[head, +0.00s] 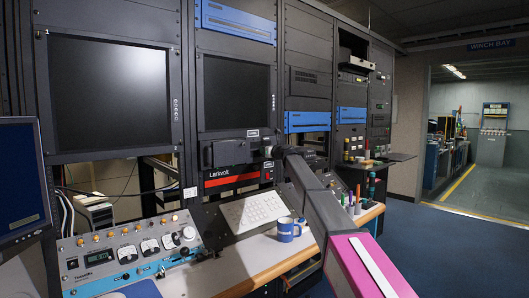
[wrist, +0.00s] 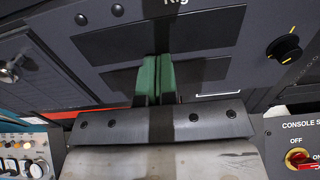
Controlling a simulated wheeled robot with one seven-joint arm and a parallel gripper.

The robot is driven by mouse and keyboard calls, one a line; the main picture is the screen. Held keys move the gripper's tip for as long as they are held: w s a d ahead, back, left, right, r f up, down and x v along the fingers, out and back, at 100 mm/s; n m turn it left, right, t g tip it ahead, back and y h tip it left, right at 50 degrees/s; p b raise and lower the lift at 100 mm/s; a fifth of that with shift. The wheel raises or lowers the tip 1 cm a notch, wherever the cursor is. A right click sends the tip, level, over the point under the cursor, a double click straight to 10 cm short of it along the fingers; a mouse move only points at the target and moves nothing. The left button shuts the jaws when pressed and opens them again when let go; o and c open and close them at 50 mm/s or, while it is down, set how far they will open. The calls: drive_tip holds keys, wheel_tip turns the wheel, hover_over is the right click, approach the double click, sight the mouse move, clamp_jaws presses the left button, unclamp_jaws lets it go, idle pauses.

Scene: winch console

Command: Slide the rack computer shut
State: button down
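The rack computer (head: 232,163) is a dark unit with a "Larkvolt" label and a red stripe, in the middle rack bay below the second dark screen. It seems to stand forward of the rack face, but how far I cannot tell. My gripper (head: 268,152) is at its right end, partly hidden by my own arm. In the wrist view, the green fingers of my gripper (wrist: 156,80) are together with nothing visible between them, pointing at a dark panel. Whether they touch it I cannot tell. A red stripe (wrist: 92,113) shows left of the fingers.
A sloped keypad panel (head: 255,211) and a blue mug (head: 285,230) stand on the desk below. A meter console (head: 130,250) is at the left. A black knob (wrist: 284,49) and a red console switch (wrist: 301,160) are to the right in the wrist view.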

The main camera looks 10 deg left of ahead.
drive_tip(key=shift+x, duration=1.3)
drive_tip(key=shift+s+d, duration=0.1)
drive_tip(key=shift+d, duration=0.1)
drive_tip(key=v, duration=0.7)
drive_tip(key=shift+s+d, duration=0.25)
drive_tip(key=shift+s, duration=0.05)
idle(0.4)
